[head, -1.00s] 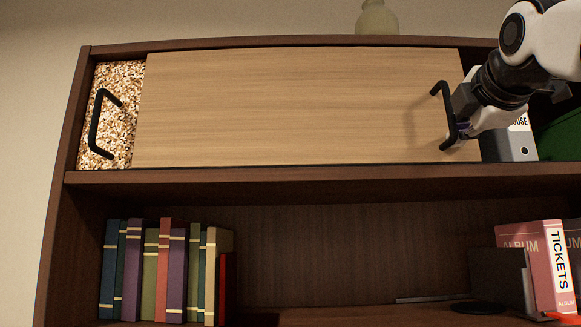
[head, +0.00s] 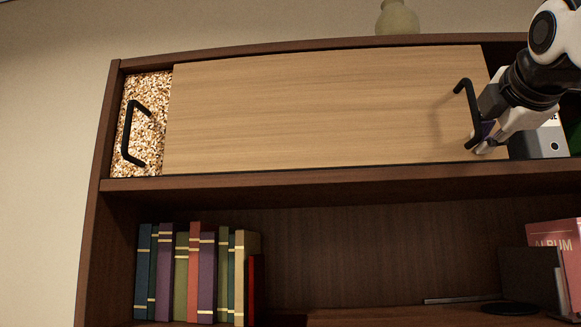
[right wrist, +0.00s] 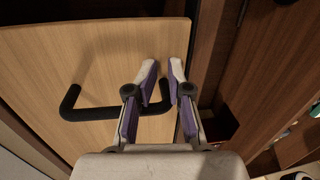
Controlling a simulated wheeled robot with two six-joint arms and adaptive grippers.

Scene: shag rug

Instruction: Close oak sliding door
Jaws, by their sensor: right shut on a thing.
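The oak sliding door (head: 320,110) is a pale wood panel in the upper compartment of a dark cabinet. In the right wrist view the handle (right wrist: 95,113) runs in between the purple-and-white fingers (right wrist: 163,80), and the door (right wrist: 60,60) fills the left side. My left gripper is not in view.
A speckled panel (head: 150,95) with its own black handle (head: 128,135) shows at the compartment's left end. A binder (head: 545,143) stands right of the oak door. Several books (head: 195,270) stand on the shelf below. A vase (head: 397,18) stands on top.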

